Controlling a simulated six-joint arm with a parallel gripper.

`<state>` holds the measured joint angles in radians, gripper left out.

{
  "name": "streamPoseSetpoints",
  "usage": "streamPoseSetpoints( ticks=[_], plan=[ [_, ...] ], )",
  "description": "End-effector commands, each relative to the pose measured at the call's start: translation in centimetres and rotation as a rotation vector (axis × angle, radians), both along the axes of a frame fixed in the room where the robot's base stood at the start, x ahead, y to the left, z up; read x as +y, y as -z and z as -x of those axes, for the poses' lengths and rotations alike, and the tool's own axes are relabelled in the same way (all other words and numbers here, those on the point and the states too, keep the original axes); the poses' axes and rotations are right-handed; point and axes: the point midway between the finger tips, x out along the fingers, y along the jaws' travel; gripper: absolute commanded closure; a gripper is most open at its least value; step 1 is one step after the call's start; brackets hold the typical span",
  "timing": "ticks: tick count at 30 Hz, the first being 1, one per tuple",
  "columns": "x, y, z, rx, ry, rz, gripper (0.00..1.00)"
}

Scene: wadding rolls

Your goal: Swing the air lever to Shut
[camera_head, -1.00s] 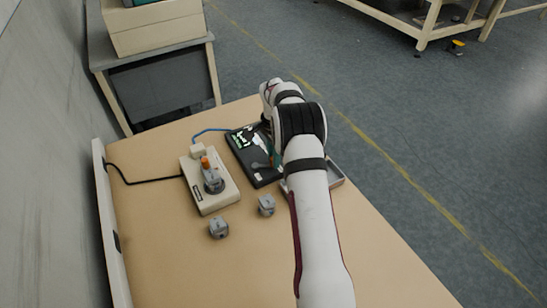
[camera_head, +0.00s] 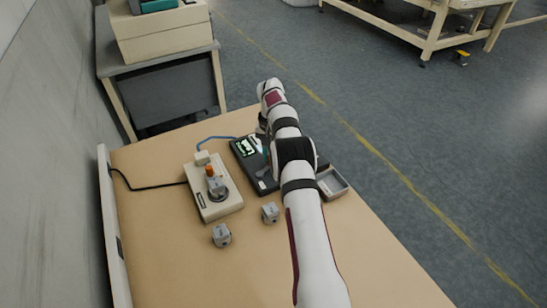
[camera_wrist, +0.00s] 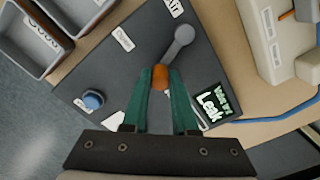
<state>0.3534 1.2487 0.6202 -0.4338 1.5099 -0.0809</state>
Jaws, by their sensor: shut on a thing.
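The air lever is a grey arm (camera_wrist: 174,52) with an orange grip (camera_wrist: 160,76), on a dark panel in the wrist view. Its round pivot end lies near the printed word Air (camera_wrist: 173,7). My gripper (camera_wrist: 160,82) has its green fingers closed on the orange grip. One small white label (camera_wrist: 123,38) lies left of the lever; its word is too small to read surely. Another pale label is partly hidden by the right finger. A lit screen (camera_wrist: 212,104) shows green and white text. In the head view the panel (camera_head: 243,165) is partly behind my arm.
A blue knob (camera_wrist: 92,99) stands on the panel. A beige box (camera_head: 212,190) with an orange-topped lever sits left of the panel. Two grey blocks (camera_head: 221,235) (camera_head: 270,212) lie in front. A grey tray (camera_head: 333,184) is at the right.

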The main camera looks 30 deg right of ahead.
Motion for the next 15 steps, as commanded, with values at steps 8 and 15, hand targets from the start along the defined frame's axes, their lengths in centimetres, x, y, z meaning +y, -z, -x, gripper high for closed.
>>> streamPoseSetpoints(
  ticks=[8,15],
  plan=[
    [0.22,-0.01,-0.6,-0.002,-0.112,0.002,1.0],
    [0.32,-0.06,-0.77,-0.002,-0.148,0.003,1.0]
  ],
)
